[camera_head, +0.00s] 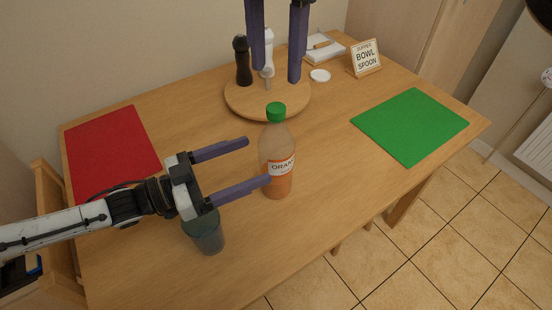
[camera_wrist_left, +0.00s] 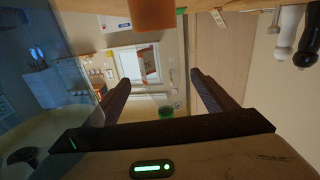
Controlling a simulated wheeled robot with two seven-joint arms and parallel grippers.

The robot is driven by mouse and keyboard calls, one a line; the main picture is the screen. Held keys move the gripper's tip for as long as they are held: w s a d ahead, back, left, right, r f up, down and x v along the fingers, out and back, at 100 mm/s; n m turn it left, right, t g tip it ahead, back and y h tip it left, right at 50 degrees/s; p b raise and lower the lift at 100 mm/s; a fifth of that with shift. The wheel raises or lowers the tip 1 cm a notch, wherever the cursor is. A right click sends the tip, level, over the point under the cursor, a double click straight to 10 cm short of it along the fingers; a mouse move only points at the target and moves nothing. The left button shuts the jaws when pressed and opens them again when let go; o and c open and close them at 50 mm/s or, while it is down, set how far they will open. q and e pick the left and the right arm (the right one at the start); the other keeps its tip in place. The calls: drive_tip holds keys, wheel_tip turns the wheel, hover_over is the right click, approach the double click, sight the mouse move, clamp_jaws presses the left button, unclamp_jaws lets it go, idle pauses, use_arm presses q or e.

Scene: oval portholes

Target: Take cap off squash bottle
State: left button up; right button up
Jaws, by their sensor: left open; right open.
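The squash bottle (camera_head: 278,152) stands upright on the table, clear above with orange liquid below and an "ORAN…" label. Its green cap (camera_head: 276,112) is on top. My left gripper (camera_head: 257,161) is open and empty, left of the bottle, fingers pointing at it; one fingertip overlaps the label's edge, and I cannot tell if it touches. In the left wrist view, the open fingers (camera_wrist_left: 165,85) show, with an orange part of the bottle (camera_wrist_left: 152,14) at the top edge. My right gripper (camera_head: 276,77) is open, pointing down above the round board behind the bottle.
A dark tumbler (camera_head: 208,236) stands under my left gripper. Behind, a round wooden board (camera_head: 240,98) holds a black mill (camera_head: 243,65) and a white one (camera_head: 267,48). A red mat (camera_head: 110,150) lies left, a green mat (camera_head: 410,125) right. A small sign (camera_head: 366,58) stands back right.

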sight(278, 151)
use_arm(q)
drive_tip(key=x, duration=0.7)
drive_tip(key=shift+w+d, duration=0.25)
drive_tip(key=shift+d, duration=0.05)
clamp_jaws()
use_arm(e)
drive_tip(key=m, duration=0.4)
drive_tip(key=shift+m, duration=0.4)
drive_tip(key=m, duration=0.4)
drive_tip(key=shift+f, duration=4.05)
